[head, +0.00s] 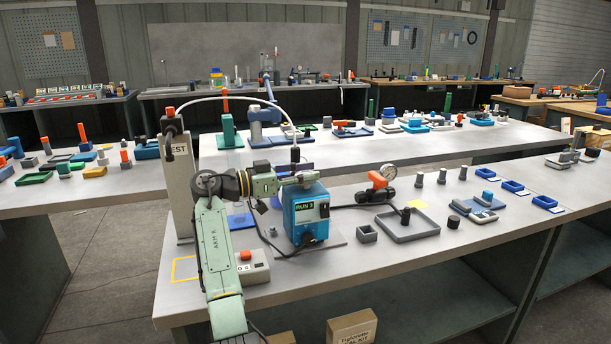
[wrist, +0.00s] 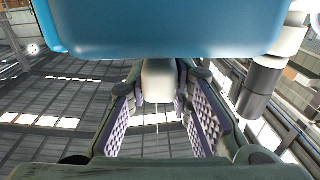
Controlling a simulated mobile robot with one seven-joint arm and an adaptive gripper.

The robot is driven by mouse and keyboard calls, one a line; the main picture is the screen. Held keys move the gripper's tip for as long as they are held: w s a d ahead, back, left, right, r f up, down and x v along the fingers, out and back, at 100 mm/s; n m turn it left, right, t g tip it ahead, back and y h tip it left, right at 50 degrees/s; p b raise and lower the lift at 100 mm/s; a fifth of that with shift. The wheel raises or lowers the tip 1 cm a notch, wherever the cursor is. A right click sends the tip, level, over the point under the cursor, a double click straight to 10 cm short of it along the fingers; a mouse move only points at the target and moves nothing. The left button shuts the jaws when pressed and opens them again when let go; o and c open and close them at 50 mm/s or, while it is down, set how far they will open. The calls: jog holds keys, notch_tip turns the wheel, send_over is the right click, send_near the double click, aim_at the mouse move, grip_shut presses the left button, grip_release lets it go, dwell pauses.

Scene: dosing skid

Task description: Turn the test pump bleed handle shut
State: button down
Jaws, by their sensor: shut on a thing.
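The blue test pump (head: 306,215), with a small display reading RUN 3, stands on the near bench. My gripper (head: 304,178) is level with its top in the head view, its jaw tips too small to make out there. In the wrist view the pump's blue body (wrist: 165,28) fills the top. My gripper (wrist: 158,102) has its padded fingers on either side of a pale rounded part (wrist: 157,78) that sticks out by the blue body, seemingly the bleed handle. It is shut on this part. The handle's turn angle cannot be told; its far end is hidden.
A tall TEST column (head: 180,185) stands left, with a white hose (head: 235,99) arching over my arm. A red-button box (head: 250,266) is close to my arm.

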jog(key=shift+f+m+g, duration=0.2)
jog(key=shift+m+g, duration=0.2)
jog(key=shift+g, duration=0.2)
jog(key=c, duration=1.4)
grip_release()
jog(key=shift+r, duration=0.1)
jog(key=shift+c, duration=0.2)
jog(key=v, duration=1.2)
jog(key=shift+f, duration=0.2)
